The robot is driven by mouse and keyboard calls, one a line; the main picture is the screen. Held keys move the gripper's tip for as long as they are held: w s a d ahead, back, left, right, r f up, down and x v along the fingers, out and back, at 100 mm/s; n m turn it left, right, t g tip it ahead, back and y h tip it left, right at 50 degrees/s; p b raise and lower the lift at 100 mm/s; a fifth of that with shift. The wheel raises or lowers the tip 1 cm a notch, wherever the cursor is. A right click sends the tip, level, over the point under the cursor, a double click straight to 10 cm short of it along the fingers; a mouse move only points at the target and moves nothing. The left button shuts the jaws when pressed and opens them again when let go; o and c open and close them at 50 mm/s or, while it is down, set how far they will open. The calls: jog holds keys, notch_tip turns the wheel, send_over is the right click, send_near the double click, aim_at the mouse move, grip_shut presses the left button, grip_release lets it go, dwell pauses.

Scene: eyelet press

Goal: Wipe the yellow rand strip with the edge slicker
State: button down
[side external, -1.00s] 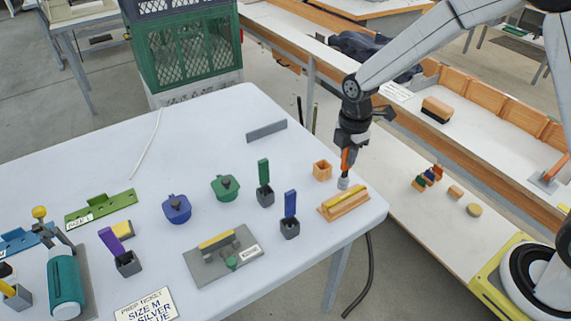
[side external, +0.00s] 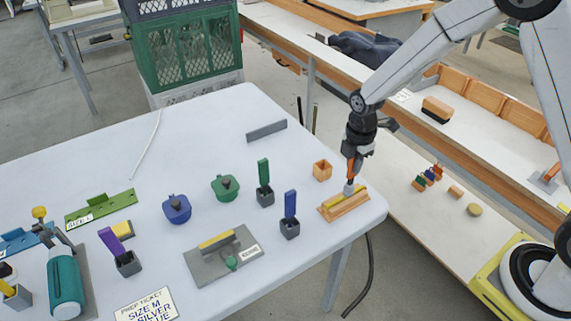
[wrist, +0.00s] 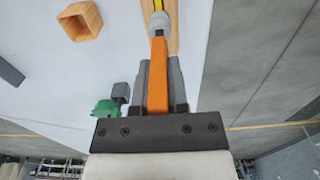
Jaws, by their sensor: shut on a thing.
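My gripper (side external: 353,172) is shut on the orange handle of the edge slicker (wrist: 158,75). The slicker's pale grey head (side external: 349,189) points down at the yellow rand strip (side external: 346,198), which lies along the top of a wooden block (side external: 336,211) near the table's right corner. The head is at the strip's far end and appears to touch it. In the wrist view the head covers part of the strip (wrist: 158,5), and only a short piece of yellow shows beyond it.
An open wooden box (side external: 322,170) stands just left of the wooden block. A blue tool in a grey holder (side external: 290,220) and a green one (side external: 264,185) stand further left. The table edge is close on the right.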

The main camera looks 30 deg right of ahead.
notch_tip(320, 180, up, 8)
jog(key=a, duration=0.2)
jog(key=shift+a, duration=0.3)
dwell(0.5)
dwell(0.5)
